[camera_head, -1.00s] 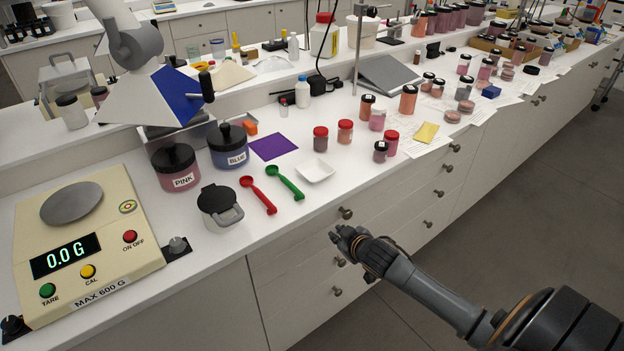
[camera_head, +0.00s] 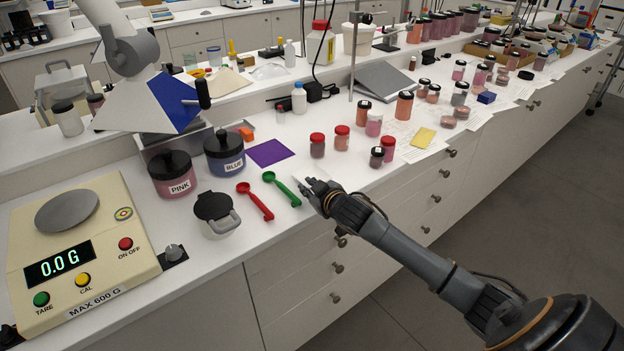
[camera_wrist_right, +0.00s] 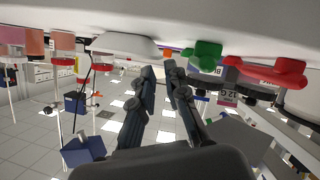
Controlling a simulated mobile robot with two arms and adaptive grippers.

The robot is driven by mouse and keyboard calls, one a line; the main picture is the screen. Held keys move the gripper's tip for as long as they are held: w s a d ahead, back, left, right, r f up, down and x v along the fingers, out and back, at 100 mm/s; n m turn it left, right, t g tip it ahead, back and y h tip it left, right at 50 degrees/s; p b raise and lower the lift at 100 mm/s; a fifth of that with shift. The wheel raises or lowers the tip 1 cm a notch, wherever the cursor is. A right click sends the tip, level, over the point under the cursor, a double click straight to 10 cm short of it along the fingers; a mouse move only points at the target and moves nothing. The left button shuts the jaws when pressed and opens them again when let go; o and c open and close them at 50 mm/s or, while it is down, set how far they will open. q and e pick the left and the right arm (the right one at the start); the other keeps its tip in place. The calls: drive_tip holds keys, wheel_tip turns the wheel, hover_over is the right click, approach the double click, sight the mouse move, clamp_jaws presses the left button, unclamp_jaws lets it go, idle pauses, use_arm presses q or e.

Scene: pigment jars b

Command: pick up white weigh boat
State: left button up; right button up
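The white weigh boat (camera_wrist_right: 127,44) is a shallow white dish on the white worktop. In the head view only a sliver of the weigh boat (camera_head: 299,180) shows beside my right gripper, and the rest is hidden. My right gripper (camera_head: 313,188) is at the bench's front edge, close to the boat. In the right wrist view, which looks upside down, the right gripper (camera_wrist_right: 161,72) has its two fingertips apart with nothing between them. The boat lies just beyond them, a little to the left. I cannot tell whether they touch. My left gripper is not in view.
A green scoop (camera_head: 282,189) and a red scoop (camera_head: 255,202) lie left of the gripper. Red-lidded jars (camera_head: 317,146) stand behind it to the right. A purple sheet (camera_head: 269,153) lies behind. A scale (camera_head: 118,258) reading 0.0 G stands left.

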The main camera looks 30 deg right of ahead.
drive_tip(key=shift+w+d+f, duration=0.1)
drive_tip(key=shift+w, duration=0.45)
drive_tip(key=shift+p+x, duration=0.5)
drive_tip(key=shift+x, duration=1.55)
drive_tip(key=shift+d+f, duration=0.1)
clamp_jaws()
